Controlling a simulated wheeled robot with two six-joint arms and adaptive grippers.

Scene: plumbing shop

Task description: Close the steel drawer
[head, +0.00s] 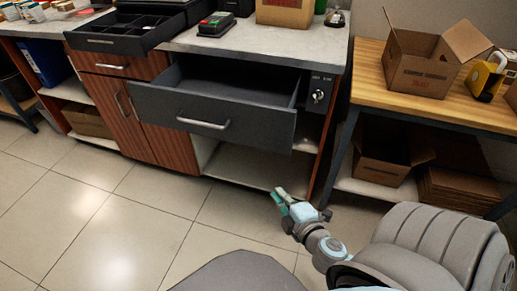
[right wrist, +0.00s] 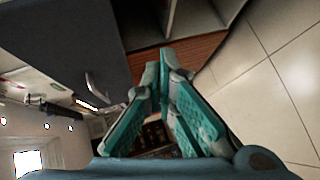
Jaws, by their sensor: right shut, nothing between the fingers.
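The steel drawer (head: 225,115) is a dark grey drawer in the counter, pulled well out in the head view. Its inside looks empty, and a pale bar handle (head: 203,124) runs across its front. My right gripper (head: 279,194) is shut and empty, low over the floor, in front of and below the drawer's right end, apart from it. In the right wrist view its teal fingers (right wrist: 164,62) meet at the tips. A large dark panel (right wrist: 60,45) at upper left there seems to be the drawer. My left gripper is not in view.
A black compartment tray (head: 125,38) juts from the counter's top left. A lock (head: 318,96) is right of the drawer. Open shelves lie below. A wooden table (head: 395,95) with an open carton (head: 420,70) stands at right. The tiled floor (head: 130,220) in front is clear.

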